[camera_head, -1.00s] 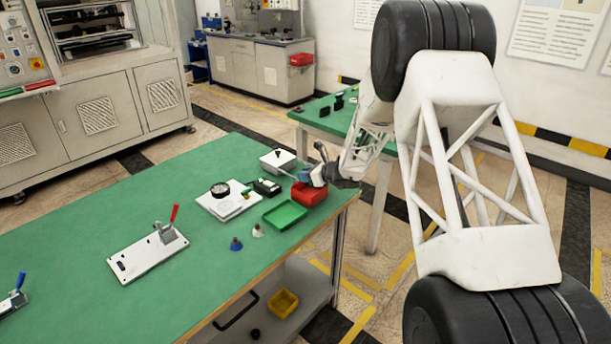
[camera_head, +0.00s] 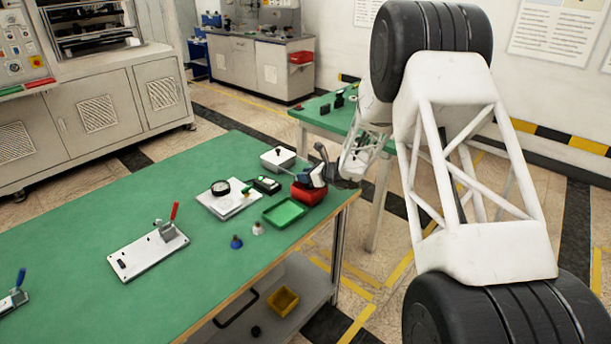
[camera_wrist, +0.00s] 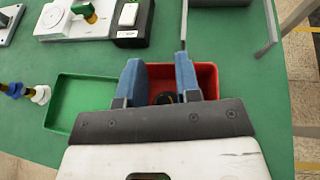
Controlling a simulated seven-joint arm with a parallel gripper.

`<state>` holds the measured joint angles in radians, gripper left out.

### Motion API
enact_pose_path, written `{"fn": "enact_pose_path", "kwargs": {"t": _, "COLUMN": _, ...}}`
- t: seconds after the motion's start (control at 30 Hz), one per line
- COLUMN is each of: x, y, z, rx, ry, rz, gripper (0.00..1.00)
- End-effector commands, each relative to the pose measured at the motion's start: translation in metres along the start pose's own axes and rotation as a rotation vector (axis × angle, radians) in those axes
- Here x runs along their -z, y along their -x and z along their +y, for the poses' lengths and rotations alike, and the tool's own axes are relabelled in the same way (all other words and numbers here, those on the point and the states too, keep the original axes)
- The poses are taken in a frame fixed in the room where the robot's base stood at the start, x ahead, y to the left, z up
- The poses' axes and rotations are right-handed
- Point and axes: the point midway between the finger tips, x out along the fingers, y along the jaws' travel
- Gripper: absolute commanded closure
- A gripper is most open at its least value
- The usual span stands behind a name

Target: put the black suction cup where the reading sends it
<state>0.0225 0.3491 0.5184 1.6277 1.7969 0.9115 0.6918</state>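My gripper (camera_wrist: 160,80) has two blue fingers, spread apart, over the red bin (camera_wrist: 208,78). A dark round piece with a yellowish band (camera_wrist: 164,98), possibly the black suction cup, shows between the fingers inside the bin; most of it is hidden, and I see a gap beside the fingers. In the head view my gripper (camera_head: 311,178) is at the red bin (camera_head: 306,195), at the bench's right end. The green tray (camera_head: 285,212) is empty, left of the bin.
A yellow bin (camera_head: 283,301) is on the lower shelf. A toggle-clamp plate (camera_head: 148,255) lies left.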

Motion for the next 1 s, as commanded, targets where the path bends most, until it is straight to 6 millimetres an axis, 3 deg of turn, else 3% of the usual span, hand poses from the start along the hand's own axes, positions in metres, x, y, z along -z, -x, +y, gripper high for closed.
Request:
{"fn": "enact_pose_path", "kwargs": {"t": 0.03, "x": 0.0, "y": 0.0, "z": 0.0, "rx": 0.0, "ry": 0.0, "rz": 0.0, "gripper": 0.61}}
{"fn": "enact_pose_path", "kwargs": {"t": 0.1, "x": 0.0, "y": 0.0, "z": 0.0, "rx": 0.0, "ry": 0.0, "rz": 0.0, "gripper": 0.5}}
{"fn": "enact_pose_path", "kwargs": {"t": 0.67, "x": -0.011, "y": 0.004, "z": 0.0, "rx": 0.0, "ry": 0.002, "rz": 0.0, "gripper": 0.5}}
{"fn": "enact_pose_path", "kwargs": {"t": 1.0, "x": -0.012, "y": 0.05, "z": -0.001, "rx": 0.003, "ry": 0.001, "rz": -0.001, "gripper": 0.5}}
